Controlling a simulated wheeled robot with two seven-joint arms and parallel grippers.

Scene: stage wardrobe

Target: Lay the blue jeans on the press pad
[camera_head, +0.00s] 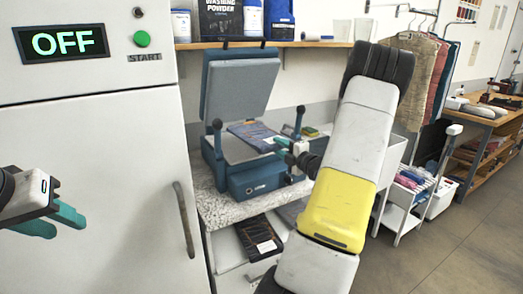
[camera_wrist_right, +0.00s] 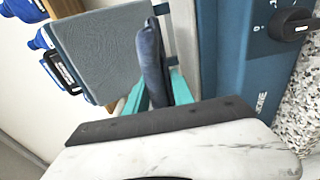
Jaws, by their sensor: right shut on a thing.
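The folded blue jeans (camera_head: 250,133) are over the pad of the open press, with orange marks on them. In the right wrist view the jeans (camera_wrist_right: 150,62) show edge-on as a dark strip between teal fingers. My right gripper (camera_head: 282,145) is shut on their near right edge; it also shows in the right wrist view (camera_wrist_right: 160,90). The press pad (camera_head: 229,149) is pale grey and partly covered. I cannot tell whether the jeans touch it. My left gripper (camera_head: 52,222) is open and empty at the left, in front of the white cabinet, away from the press.
The press lid (camera_head: 240,86) is raised behind the pad. A dark folded item with a white label (camera_head: 259,238) lies below the speckled counter (camera_head: 220,203). A shelf (camera_head: 270,44) with bottles runs above. The white cabinet (camera_head: 95,130) stands left, its display reading OFF.

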